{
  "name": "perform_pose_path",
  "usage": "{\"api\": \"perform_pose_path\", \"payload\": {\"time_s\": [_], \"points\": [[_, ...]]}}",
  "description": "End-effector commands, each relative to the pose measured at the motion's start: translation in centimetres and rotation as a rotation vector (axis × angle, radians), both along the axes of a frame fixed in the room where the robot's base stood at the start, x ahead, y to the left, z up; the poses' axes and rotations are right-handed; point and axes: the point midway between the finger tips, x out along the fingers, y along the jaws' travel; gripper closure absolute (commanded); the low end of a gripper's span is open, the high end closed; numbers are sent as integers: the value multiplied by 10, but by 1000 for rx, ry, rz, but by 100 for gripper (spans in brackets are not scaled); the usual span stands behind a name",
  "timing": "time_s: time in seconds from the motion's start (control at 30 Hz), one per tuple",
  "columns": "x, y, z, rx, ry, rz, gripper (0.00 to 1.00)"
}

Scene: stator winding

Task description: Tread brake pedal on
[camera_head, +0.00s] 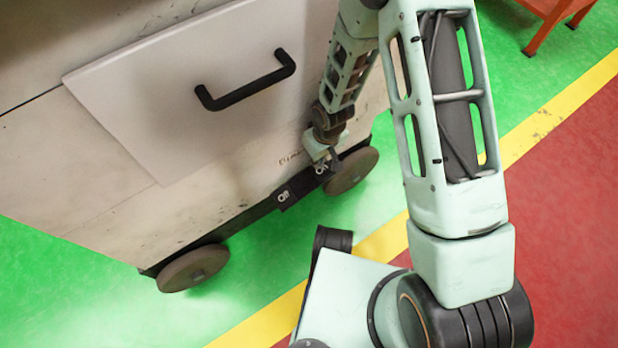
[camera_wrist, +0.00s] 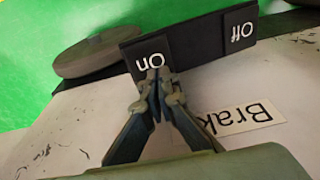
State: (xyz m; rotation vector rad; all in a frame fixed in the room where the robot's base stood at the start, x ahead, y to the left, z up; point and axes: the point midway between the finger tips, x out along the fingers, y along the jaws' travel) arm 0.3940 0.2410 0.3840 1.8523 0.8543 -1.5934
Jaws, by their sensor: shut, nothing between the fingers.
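The black "On" brake pedal (camera_wrist: 148,65) sits on the dark bar along the cart's lower edge. It shows partly in the head view (camera_head: 322,168), near the right wheel. The black "Off" pedal (camera_wrist: 240,30) is beside it, to the left in the head view (camera_head: 284,196). My gripper (camera_wrist: 159,78) is shut and empty. Its fingertips overlap the lower edge of the "On" pedal in the wrist view; I cannot tell whether they touch it. In the head view my gripper (camera_head: 321,154) points down close above the pedal. I cannot tell whether the pedal is pressed.
A "Brak..." label (camera_wrist: 240,118) is on the cart's panel, partly hidden by my gripper. The cart has a drawer with a black handle (camera_head: 246,80) and wheels (camera_head: 193,268) at both ends of the bar. Green floor (camera_head: 270,250) in front is clear.

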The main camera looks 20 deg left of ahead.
Motion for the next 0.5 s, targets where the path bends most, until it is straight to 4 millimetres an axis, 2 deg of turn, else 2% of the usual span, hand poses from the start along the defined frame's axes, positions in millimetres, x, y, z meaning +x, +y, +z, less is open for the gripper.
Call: {"api": "perform_pose_path", "payload": {"time_s": [0.5], "points": [[0, 0, -8, 0, 0, 0, 100]]}}
